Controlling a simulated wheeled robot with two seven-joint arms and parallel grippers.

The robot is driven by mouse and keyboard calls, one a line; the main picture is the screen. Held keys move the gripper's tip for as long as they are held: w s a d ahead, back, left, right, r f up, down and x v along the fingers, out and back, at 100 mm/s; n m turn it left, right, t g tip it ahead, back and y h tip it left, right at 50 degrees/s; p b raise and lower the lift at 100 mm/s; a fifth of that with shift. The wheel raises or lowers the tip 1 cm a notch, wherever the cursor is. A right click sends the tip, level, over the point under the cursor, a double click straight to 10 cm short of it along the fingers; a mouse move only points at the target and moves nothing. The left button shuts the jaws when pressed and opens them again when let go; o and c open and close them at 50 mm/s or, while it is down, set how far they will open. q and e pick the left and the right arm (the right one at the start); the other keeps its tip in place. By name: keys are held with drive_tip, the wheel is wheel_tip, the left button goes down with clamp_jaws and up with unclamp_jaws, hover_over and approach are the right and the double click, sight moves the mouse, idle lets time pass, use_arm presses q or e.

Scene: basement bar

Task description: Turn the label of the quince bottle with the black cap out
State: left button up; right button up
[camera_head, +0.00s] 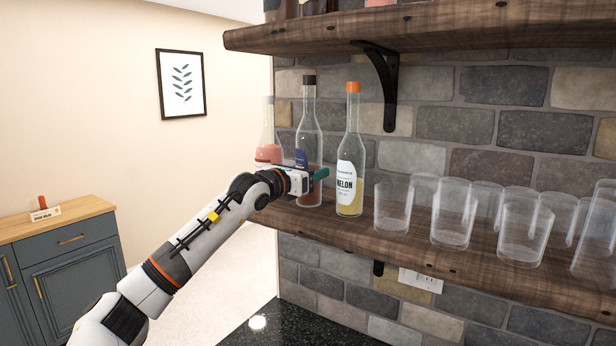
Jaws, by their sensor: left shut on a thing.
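A tall clear bottle with a black cap (309,112) stands upright on the lower wooden shelf, with brown-red liquid at its bottom. Part of a dark blue label shows on its left side, partly hidden by my gripper; I cannot read its name. My left gripper (315,176) is shut on this bottle at its lower half, with a green fingertip showing at its right side. My right gripper is not in view.
A melon bottle with an orange cap (351,150) stands close on the right, label facing out. A pink-filled bottle (268,140) stands on the left. Several clear glasses (453,214) fill the shelf to the right. An upper shelf (450,28) and black bracket (388,85) are above.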

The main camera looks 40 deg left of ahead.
use_arm(q)
drive_tip(key=shift+f+n+y+b, duration=0.15)
drive_tip(key=shift+n+y+b, duration=0.95)
drive_tip(key=shift+y+b, duration=0.7)
drive_tip(key=shift+n+g+y+b, duration=0.4)
drive_tip(key=shift+n+y+b, duration=0.15)
drive_tip(key=shift+y, duration=0.15)
drive_tip(key=o, duration=0.8)
drive_tip(key=shift+a, duration=0.1)
drive_tip(key=shift+r+m+h, duration=0.2)
drive_tip(key=shift+m+h, duration=0.55)
drive_tip(key=shift+h, duration=0.35)
drive_tip(key=m+h+p, duration=0.3)
drive_tip(key=h+p, duration=0.1)
drive_tip(key=h, duration=0.1)
drive_tip(key=shift+r+t, duration=0.1)
drive_tip(key=shift+t, duration=0.3)
drive_tip(key=shift+m+h, duration=0.4)
drive_tip(key=shift+h, duration=0.1)
drive_tip(key=shift+f+m+g+h, duration=0.25)
drive_tip(key=shift+m+h, duration=0.35)
drive_tip(key=shift+h, duration=0.3)
